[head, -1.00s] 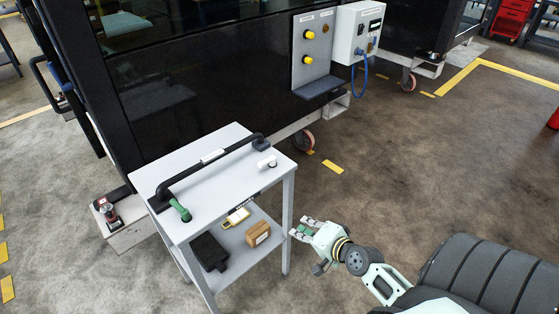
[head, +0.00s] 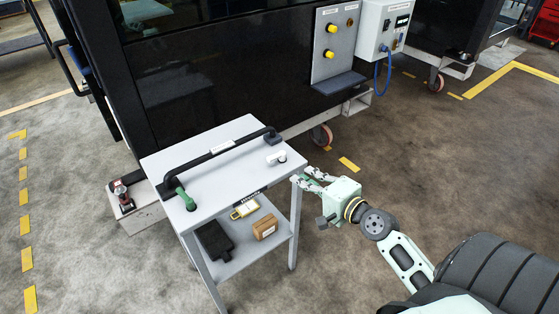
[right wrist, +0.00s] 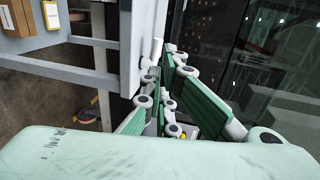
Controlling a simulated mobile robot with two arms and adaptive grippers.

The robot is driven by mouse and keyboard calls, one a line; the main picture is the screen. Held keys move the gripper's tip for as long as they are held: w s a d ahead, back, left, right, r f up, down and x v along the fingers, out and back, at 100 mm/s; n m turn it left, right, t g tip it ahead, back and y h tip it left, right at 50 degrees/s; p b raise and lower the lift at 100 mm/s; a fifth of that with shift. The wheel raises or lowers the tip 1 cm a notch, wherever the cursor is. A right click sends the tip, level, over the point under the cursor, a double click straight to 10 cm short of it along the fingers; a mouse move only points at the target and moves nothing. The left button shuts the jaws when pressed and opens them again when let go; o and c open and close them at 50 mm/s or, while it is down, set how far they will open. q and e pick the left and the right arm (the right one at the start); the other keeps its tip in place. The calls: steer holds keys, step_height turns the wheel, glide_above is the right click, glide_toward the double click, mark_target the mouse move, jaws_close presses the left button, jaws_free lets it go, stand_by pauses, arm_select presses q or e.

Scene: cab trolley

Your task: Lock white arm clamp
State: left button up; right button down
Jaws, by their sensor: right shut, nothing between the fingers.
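The white arm clamp (head: 276,158) is a short white handle on the grey trolley top (head: 225,195), near its right edge. A black bar (head: 220,148) runs along the top, with a green handle (head: 186,199) at its left end. My right gripper (head: 306,177) is beside the trolley's front right corner, apart from the clamp. It is shut and empty. In the right wrist view its green-padded fingers (right wrist: 166,100) point toward a white upright piece (right wrist: 154,52), which looks like the clamp handle and is partly hidden. My left gripper is not in view.
A lower shelf holds a black case (head: 213,241), a yellow-framed item (head: 244,208) and a brown box (head: 264,226). A dark cab (head: 230,75) with a yellow-button panel (head: 336,45) stands behind the trolley. Open floor lies to the right.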

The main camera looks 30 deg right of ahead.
mark_target(273, 157)
steer(key=p+x, duration=0.1)
steer(key=x, duration=1.1)
